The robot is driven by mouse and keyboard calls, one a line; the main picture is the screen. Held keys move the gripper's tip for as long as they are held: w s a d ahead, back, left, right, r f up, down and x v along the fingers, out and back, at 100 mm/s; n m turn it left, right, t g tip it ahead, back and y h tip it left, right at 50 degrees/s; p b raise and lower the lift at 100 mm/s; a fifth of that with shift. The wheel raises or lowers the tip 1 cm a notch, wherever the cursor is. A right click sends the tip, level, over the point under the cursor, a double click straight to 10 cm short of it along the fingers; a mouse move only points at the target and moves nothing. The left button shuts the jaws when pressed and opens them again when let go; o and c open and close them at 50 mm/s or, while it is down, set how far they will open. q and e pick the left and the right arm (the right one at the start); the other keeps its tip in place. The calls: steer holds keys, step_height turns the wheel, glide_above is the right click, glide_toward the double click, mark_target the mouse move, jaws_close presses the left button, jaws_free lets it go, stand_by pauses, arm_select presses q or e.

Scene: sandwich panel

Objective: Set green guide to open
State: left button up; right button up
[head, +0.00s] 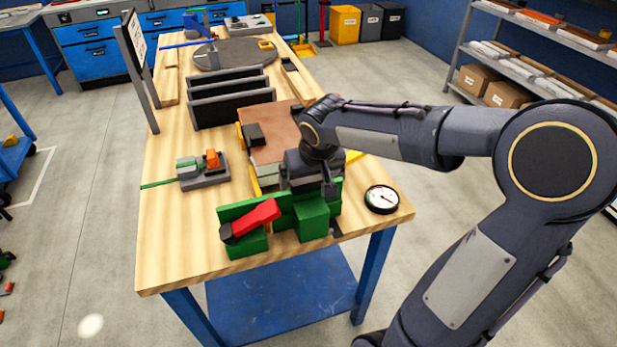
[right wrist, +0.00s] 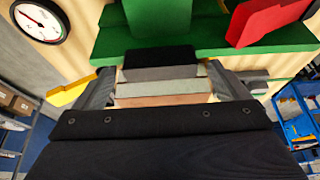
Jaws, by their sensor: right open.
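The green guide (head: 311,220) stands at the near edge of the wooden table, with a long green back bar and a green block. A red lever (head: 255,216) lies slanted on its left part. My right gripper (head: 306,186) points down just behind and above the green block, open. In the right wrist view, the open jaws (right wrist: 165,88) frame a layered stack (right wrist: 165,87) of grey, pale and brown sheets with a black piece at its far end. The green guide (right wrist: 158,20) and red lever (right wrist: 265,20) lie beyond the fingertips. I cannot tell whether the jaws touch anything.
A brown-topped panel stack (head: 273,125) lies behind the guide. A round dial gauge (head: 382,199) sits to its right. A grey clamp fixture (head: 204,170) with an orange part is at left. Dark upright racks (head: 232,95) stand farther back. The table's front left is clear.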

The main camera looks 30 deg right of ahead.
steer(key=v, duration=0.6)
steer(key=shift+s+r, duration=0.2)
steer(key=shift+r, duration=0.05)
steer(key=s+a+f+y, duration=0.2)
steer(key=s+a+f, duration=0.1)
steer(key=s, duration=0.6)
steer(key=s+a+f+n+t+y, duration=0.1)
steer(key=s+a+f+y, duration=0.1)
steer(key=s+a, duration=0.4)
steer(key=s+f, duration=0.1)
steer(key=s, duration=0.2)
steer(key=shift+y, duration=0.4)
steer(key=shift+s+f, duration=0.1)
steer(key=shift+f, duration=0.05)
stand_by(0.5)
